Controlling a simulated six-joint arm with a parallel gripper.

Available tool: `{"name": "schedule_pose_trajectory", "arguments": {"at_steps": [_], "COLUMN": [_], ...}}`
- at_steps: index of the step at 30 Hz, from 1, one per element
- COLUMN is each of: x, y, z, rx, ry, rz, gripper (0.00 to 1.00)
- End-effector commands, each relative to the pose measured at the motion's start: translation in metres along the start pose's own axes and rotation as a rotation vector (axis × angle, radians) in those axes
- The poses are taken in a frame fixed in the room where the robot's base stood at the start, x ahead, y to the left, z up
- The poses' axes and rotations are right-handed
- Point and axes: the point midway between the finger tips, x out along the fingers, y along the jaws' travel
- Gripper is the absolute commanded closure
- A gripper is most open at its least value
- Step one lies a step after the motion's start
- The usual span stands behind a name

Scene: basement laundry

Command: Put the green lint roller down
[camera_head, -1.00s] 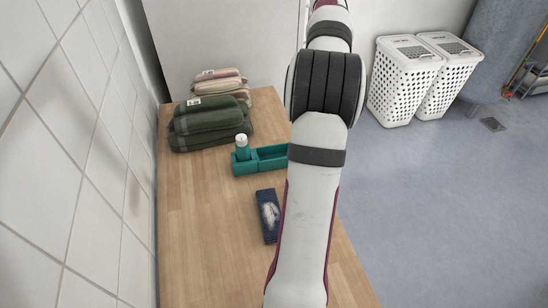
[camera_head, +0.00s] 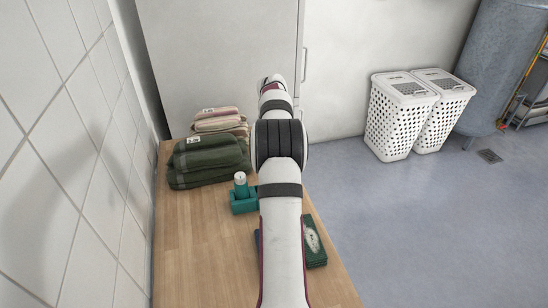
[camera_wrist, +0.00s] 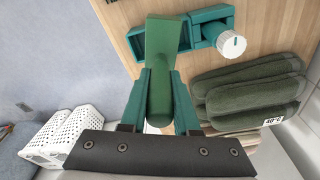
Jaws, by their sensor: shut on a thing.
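In the wrist view my gripper (camera_wrist: 158,92) is shut on the green lint roller (camera_wrist: 160,55), whose green body sticks out beyond the fingers. In the head view my arm hides the gripper and the roller.
A dark green box (camera_head: 315,243) lies right of my arm. The table's near left is clear. White baskets (camera_head: 397,118) stand on the floor.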

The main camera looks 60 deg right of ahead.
Motion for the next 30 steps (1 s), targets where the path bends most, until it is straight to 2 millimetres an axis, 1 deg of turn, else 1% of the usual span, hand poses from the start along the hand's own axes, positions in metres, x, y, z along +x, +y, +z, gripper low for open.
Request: {"name": "schedule_pose_trajectory", "arguments": {"at_steps": [14,15,19,27,29,30], "x": [0.011,0.012,0.011,0.011,0.005,-0.001], "y": [0.0,0.0,0.0,0.0,0.0,0.0], "z": [0.002,0.002,0.002,0.001,0.0,-0.001], "rx": [-0.001,-0.001,-0.001,-0.001,0.0,0.0], "ry": [0.0,0.0,0.0,0.0,0.002,0.003], "rz": [0.001,0.001,0.001,0.0,0.0,-0.001], "gripper": [1.0,0.63,0.41,0.41,0.41,0.41]}}
